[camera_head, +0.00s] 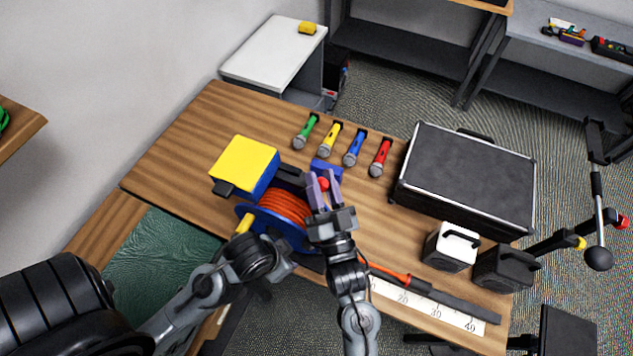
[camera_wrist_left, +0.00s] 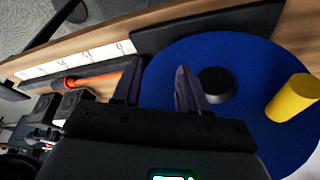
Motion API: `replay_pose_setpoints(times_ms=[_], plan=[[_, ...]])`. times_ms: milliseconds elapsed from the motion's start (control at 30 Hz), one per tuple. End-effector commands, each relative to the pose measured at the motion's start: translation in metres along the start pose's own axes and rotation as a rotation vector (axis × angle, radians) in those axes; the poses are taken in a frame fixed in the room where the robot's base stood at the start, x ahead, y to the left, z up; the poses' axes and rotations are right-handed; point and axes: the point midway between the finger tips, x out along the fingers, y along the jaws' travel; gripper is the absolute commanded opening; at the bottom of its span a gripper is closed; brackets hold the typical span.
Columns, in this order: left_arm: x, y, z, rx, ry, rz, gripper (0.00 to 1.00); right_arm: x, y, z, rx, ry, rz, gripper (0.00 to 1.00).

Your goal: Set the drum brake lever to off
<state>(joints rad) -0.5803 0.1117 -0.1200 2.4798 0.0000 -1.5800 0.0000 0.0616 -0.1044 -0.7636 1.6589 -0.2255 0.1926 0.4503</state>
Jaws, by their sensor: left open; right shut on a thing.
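The cable drum has blue flanges (camera_head: 252,213) and orange cable (camera_head: 285,206) wound between them. A yellow crank handle (camera_head: 244,224) sticks out from its near flange. The brake lever's red knob (camera_head: 323,184) shows beside the drum, in front of a small blue block (camera_head: 325,168). My right gripper (camera_head: 322,182) is shut on the red knob, and its fingers hide most of the lever. My left gripper (camera_wrist_left: 157,85) is open and empty, close to the drum's blue flange (camera_wrist_left: 235,60), with the black hub (camera_wrist_left: 216,84) and yellow handle (camera_wrist_left: 291,97) to its right.
A yellow and blue box (camera_head: 245,162) stands left of the drum. Several coloured microphones (camera_head: 329,140) lie at the back. A black case (camera_head: 468,180) and white and black boxes (camera_head: 451,246) fill the right side. A ruler (camera_head: 425,305) runs along the front edge.

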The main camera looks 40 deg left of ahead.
Motion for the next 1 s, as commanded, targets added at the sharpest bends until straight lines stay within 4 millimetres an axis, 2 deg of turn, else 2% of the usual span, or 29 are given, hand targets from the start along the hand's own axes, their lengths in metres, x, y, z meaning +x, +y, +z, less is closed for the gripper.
replay_pose_setpoints(times_ms=[567,600,700,1000], plan=[[0.004,-0.0024,0.0018,0.01,-0.001,-0.008,0.43,-0.002,0.0021,-0.0007,0.028,0.028,0.0,0.0],[0.004,-0.0026,0.0019,0.011,-0.001,-0.009,0.43,-0.0021,0.0021,-0.0006,0.028,0.028,0.0,0.39],[0.0041,-0.003,0.002,0.013,-0.001,-0.01,0.43,-0.0021,0.0021,-0.0005,0.027,0.028,0.0,0.54],[0.0041,-0.0026,0.0018,0.011,-0.001,-0.009,0.43,-0.0027,0.0023,0.0,0.027,0.027,0.0,0.56]])
